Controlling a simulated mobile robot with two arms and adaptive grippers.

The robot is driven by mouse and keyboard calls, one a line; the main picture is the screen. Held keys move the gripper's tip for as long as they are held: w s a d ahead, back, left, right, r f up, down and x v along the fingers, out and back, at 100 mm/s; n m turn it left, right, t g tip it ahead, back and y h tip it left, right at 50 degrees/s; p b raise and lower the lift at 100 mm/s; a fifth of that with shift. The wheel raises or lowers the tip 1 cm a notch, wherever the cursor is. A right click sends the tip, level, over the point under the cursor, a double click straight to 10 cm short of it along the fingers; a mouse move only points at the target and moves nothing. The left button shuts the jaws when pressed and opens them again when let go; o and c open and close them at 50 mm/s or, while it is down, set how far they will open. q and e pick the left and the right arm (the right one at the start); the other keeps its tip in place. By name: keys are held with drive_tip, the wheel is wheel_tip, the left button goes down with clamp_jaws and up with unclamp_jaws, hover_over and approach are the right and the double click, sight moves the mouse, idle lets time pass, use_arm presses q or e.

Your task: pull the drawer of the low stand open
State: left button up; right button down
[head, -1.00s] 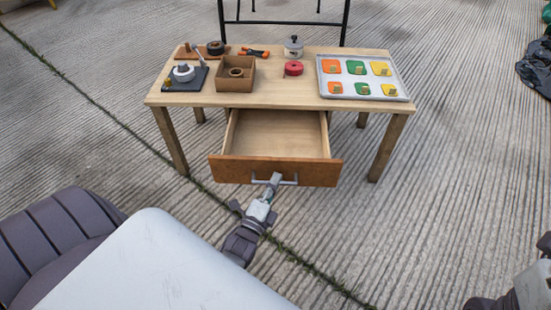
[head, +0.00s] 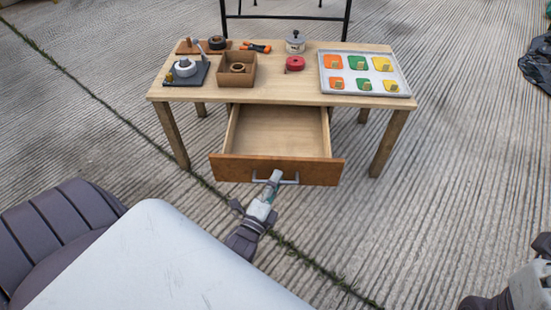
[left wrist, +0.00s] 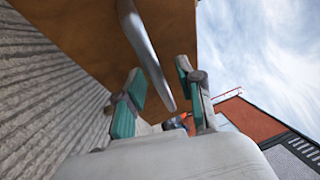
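The low stand (head: 290,97) is a wooden table with its drawer (head: 280,135) out towards me. The drawer is empty and has a brown front with a grey bar handle (head: 290,181). My left gripper (head: 274,177) is at the left part of this handle. In the left wrist view, the handle (left wrist: 146,45) passes between the two teal-padded fingers of my left gripper (left wrist: 158,90). The fingers stand apart, with gaps beside the bar. Part of my right arm shows at the lower right of the head view; its fingers are not seen.
On the stand are a brown box (head: 236,72), a metal tray (head: 362,78) with orange, green and yellow pieces, a red round item (head: 295,63), a lidded pot (head: 295,43) and a dark tool base (head: 185,75).

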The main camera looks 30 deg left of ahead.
use_arm(q)
drive_tip(key=v, duration=0.7)
drive_tip(key=shift+s, duration=0.25)
